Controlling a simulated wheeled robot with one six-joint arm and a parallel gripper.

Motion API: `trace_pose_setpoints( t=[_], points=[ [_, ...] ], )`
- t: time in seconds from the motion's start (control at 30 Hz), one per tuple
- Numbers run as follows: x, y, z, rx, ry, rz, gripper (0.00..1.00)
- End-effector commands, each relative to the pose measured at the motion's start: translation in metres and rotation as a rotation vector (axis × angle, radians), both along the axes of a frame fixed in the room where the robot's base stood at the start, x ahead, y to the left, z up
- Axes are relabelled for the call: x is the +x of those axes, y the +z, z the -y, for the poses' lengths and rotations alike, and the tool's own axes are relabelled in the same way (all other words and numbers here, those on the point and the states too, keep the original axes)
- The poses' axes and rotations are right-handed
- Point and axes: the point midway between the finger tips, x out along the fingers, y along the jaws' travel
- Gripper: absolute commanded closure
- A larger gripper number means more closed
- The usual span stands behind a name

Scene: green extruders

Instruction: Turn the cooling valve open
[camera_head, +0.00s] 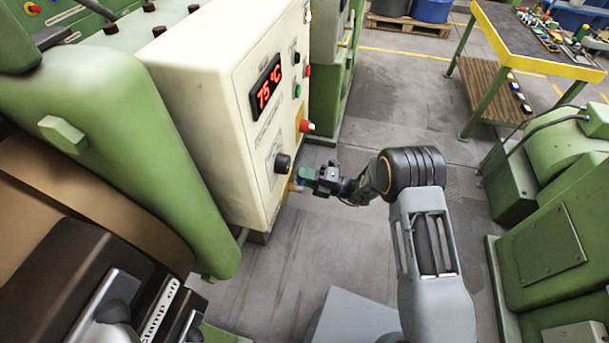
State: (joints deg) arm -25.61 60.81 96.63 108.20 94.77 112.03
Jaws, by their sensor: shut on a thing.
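The cream control cabinet (215,85) stands left of centre, its front panel facing right. A small brass-yellow and bluish fitting, which I take to be the cooling valve (292,187), sticks out low on the panel's right edge. My gripper (305,176) reaches in from the right and is shut at the valve. Its fingers hide most of the valve's handle, so I cannot tell how far it is turned.
A black knob (282,163) sits close above the valve, and a red button (306,126) is higher up. A green machine (560,215) stands at right. A workbench (535,38) is behind. Grey floor is clear between.

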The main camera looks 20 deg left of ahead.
Motion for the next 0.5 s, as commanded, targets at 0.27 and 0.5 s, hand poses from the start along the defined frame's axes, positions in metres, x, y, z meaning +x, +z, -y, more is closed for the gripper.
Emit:
trace_pose_setpoints(
  t=[0.27, 0.5],
  points=[
    [0.0002, -0.0002, 0.0005, 0.000, -0.002, -0.002, 0.61],
    [-0.0001, -0.0004, 0.0007, -0.001, 0.000, -0.002, 0.57]
  ],
)
